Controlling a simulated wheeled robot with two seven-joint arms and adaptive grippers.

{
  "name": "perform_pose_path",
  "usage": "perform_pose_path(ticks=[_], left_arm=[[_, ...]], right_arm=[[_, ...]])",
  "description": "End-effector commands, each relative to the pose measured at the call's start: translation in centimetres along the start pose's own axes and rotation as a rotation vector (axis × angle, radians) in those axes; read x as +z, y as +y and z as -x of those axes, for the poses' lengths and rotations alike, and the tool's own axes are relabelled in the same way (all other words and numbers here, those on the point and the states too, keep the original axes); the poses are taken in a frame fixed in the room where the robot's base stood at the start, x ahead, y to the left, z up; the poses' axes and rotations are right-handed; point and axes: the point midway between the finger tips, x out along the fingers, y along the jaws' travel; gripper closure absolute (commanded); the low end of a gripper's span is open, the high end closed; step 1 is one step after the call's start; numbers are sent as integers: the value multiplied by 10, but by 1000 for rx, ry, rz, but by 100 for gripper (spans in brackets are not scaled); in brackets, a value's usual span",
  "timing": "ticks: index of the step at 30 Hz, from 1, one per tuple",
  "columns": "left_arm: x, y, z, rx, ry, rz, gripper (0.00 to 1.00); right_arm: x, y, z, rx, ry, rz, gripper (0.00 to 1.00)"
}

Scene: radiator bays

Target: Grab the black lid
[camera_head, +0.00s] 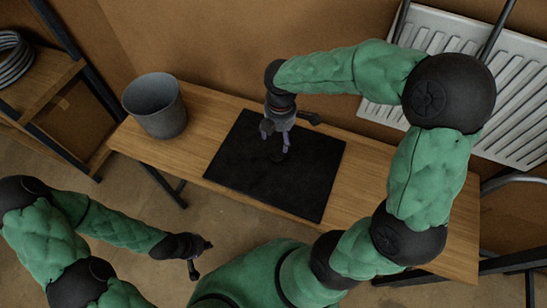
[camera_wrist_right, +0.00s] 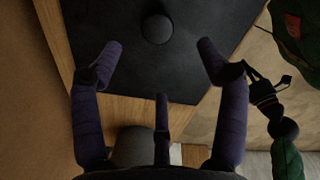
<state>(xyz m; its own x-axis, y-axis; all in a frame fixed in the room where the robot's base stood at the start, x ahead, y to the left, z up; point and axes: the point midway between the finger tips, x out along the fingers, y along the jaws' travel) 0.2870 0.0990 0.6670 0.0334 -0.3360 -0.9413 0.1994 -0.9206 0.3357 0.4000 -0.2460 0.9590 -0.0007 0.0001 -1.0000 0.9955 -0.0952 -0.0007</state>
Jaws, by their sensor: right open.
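The black lid (camera_head: 277,157) is a small, round, dark piece lying on the black mat (camera_head: 240,175). It is hard to pick out against the mat in the head view. In the right wrist view the lid (camera_wrist_right: 157,28) shows clearly at the top, ahead of the fingers. My right gripper (camera_head: 278,142) is above the mat, its purple fingers spread around empty space and pointing down towards the lid. In the right wrist view the right gripper (camera_wrist_right: 160,65) is open and holds nothing. My left gripper (camera_head: 203,257) is empty, its fingers apart, in front of the table.
The mat lies on a wooden table (camera_head: 370,175). A grey bucket (camera_head: 155,105) stands at the table's left end. A white radiator (camera_head: 510,90) is behind on the right. A wooden shelf (camera_head: 40,78) with a coiled hose (camera_head: 14,58) is at the left. The table right of the mat is clear.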

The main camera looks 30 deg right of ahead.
Motion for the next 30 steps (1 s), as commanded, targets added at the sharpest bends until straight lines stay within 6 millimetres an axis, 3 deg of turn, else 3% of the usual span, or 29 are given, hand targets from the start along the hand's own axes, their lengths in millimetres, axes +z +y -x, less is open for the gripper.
perform_pose_path(ticks=[2, 8, 16, 23, 30], left_arm=[[0, -4, -11, 0, 0, 0, 100], [0, -6, -16, 0, 0, 0, 100], [-1, -11, -30, 0, 0, 0, 100], [-1, -12, -35, 0, 0, 0, 100], [-2, -19, -53, 0, 0, 0, 100]], right_arm=[[0, 0, -11, 0, 0, 0, 25], [0, 0, -22, -2, -1, 0, 25], [0, 0, -61, -3, 0, 0, 25], [0, 0, -75, -1, 0, 0, 25], [-2, -1, -105, -2, 0, 1, 25]])
